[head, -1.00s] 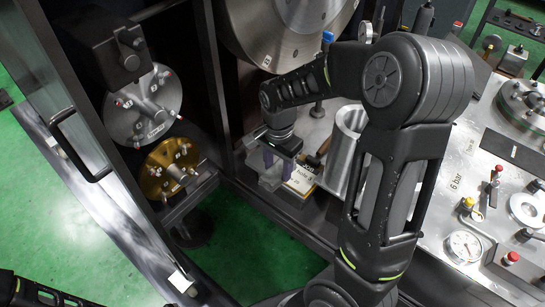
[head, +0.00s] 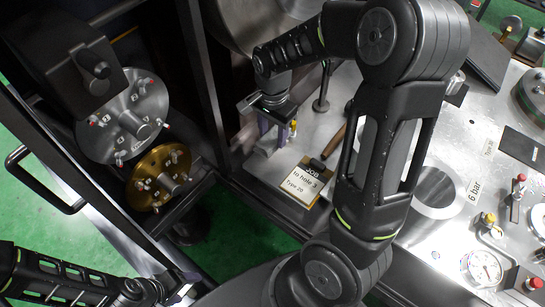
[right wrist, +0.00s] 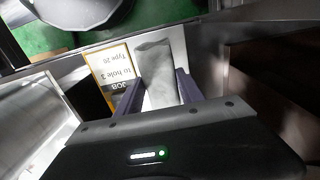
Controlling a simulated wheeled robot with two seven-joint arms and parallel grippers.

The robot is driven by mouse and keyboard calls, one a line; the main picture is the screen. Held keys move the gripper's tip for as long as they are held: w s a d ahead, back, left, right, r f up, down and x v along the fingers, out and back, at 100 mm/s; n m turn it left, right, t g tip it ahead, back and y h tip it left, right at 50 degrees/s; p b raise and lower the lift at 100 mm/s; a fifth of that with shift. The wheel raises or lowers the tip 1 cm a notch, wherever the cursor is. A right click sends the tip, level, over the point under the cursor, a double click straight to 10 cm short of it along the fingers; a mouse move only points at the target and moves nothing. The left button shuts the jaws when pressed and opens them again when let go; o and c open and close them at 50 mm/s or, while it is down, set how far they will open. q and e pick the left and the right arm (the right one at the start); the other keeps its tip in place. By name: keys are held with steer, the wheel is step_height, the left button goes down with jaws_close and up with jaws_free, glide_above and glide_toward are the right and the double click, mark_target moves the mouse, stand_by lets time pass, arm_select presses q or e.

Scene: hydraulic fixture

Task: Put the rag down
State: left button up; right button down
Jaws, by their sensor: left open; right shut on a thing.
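The grey rag (right wrist: 160,75) is between the two purple fingers of my right gripper (right wrist: 158,88) in the right wrist view. The gripper is shut on it. In the head view my right gripper (head: 270,135) points down at the left part of the metal worktop (head: 335,105), just beyond the job card; the rag is hard to make out there. Whether the rag touches the worktop I cannot tell. My left gripper (head: 182,288) is open at the bottom of the head view, well away from the rag.
A job card (head: 300,185) lies near the worktop's front edge; it also shows in the right wrist view (right wrist: 116,65). A metal cylinder (head: 434,190) stands right, behind my right arm. Gauge (head: 484,267) and valves are further right. A silver disc (head: 122,115) and a gold disc (head: 158,177) are left.

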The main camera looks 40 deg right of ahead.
glide_above(273, 161)
step_height(273, 161, down, 5)
steer(key=shift+r+b, duration=0.2)
steer(key=shift+b, duration=0.15)
steer(key=shift+f, duration=0.2)
steer(key=shift+f, duration=2.3)
steer(key=c, duration=0.7)
jaws_free()
steer(key=shift+c, duration=0.2)
steer(key=shift+f+b, duration=0.25)
steer(key=shift+b, duration=0.1)
steer(key=r, duration=0.4)
steer(key=r+p, duration=0.1)
steer(key=r, duration=0.3)
steer(key=shift+w+d, duration=0.15)
steer(key=shift+w, duration=0.05)
